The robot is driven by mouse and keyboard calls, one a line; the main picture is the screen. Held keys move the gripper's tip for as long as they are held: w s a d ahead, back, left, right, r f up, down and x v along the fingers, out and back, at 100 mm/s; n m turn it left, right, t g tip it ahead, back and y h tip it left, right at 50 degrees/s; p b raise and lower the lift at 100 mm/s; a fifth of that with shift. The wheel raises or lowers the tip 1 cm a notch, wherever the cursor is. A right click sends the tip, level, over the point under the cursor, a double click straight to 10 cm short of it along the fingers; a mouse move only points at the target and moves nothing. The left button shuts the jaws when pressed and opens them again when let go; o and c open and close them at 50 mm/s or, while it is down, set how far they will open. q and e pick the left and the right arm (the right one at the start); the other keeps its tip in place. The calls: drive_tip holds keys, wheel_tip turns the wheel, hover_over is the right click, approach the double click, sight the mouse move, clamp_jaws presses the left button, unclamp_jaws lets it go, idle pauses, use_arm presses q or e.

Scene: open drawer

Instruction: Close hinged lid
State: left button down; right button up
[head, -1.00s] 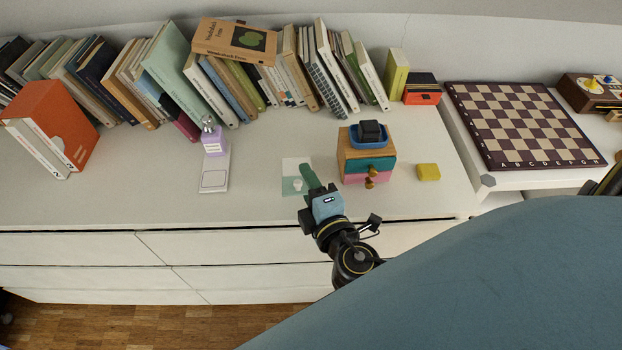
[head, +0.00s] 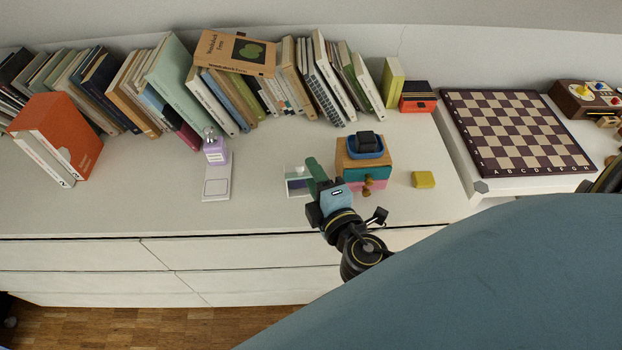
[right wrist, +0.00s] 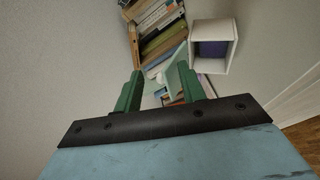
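A small light-framed box (head: 299,184) lies on the dresser top, just left of my right gripper, with a pale upper part and a dark purplish inside. The right wrist view shows a white-rimmed open box (right wrist: 232,49) with a purple inside, seemingly the same one. I cannot clearly tell its lid apart. My right gripper (head: 316,170) has green fingers beside the box's right side. In the right wrist view its fingers (right wrist: 160,90) stand apart, with a teal surface showing between and beyond them. I cannot tell if they touch anything. My left gripper is not in view.
A small wooden chest (head: 374,174) with teal and pink drawers stands close right of the gripper. A yellow block (head: 423,180) lies beyond it. A purple bottle (head: 216,153) and a white pad (head: 216,186) are at left. Books (head: 225,95) line the back.

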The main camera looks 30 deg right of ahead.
use_arm(q)
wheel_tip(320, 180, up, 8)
drive_tip(key=p, duration=0.7)
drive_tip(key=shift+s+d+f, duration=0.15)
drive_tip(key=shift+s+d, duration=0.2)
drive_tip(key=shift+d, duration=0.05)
use_arm(e)
drive_tip(key=d+r, duration=0.4)
drive_tip(key=r, duration=0.4)
drive_tip(key=shift+d+r, duration=0.2)
drive_tip(key=shift+r, duration=0.2)
drive_tip(key=shift+c, duration=0.2)
